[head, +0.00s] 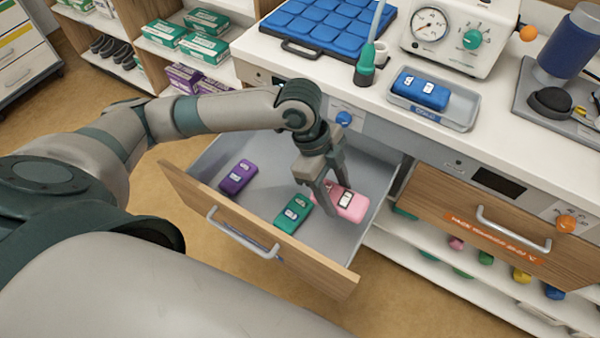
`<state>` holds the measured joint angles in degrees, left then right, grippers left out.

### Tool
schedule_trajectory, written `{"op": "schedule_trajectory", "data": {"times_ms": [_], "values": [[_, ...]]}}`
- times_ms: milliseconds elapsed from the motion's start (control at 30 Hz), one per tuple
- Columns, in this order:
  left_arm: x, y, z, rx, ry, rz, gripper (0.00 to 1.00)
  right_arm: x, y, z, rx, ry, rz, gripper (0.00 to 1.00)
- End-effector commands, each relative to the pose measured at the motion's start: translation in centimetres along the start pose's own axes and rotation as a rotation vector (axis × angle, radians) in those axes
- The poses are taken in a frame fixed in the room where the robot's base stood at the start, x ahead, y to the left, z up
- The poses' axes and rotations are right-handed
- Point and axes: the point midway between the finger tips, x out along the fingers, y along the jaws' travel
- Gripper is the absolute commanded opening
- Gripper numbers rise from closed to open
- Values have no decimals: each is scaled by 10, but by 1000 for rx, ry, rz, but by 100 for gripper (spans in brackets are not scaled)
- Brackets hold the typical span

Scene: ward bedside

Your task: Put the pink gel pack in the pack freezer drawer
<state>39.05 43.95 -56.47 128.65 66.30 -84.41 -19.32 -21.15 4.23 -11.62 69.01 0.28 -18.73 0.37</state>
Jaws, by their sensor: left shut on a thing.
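The pink gel pack (354,208) is at the right side of the open drawer (215,165), with a pale label on top. My left gripper (334,197) reaches down into this drawer and is shut on the pink gel pack. Its fingers hide part of the pack, and I cannot tell whether the pack touches the drawer floor. A blue knob (343,118) is on the panel behind this drawer. My right gripper is not in view.
A green pack (291,214) lies close left of the gripper, and a purple pack (238,177) lies farther left. An orange-labelled wooden drawer (430,210) is at the right. A blue pack (420,90) sits in a tray (455,118) on the counter.

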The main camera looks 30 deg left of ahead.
Motion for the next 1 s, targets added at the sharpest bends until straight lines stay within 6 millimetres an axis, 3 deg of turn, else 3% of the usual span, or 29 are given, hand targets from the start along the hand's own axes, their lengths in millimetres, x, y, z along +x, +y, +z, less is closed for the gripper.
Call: {"op": "schedule_trajectory", "data": {"times_ms": [567,767,1000], "values": [[11,4,2,40,0,16,22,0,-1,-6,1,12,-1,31],[37,4,13,37,0,18,22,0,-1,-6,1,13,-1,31],[86,5,34,36,-2,18,22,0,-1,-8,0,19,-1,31]]}}
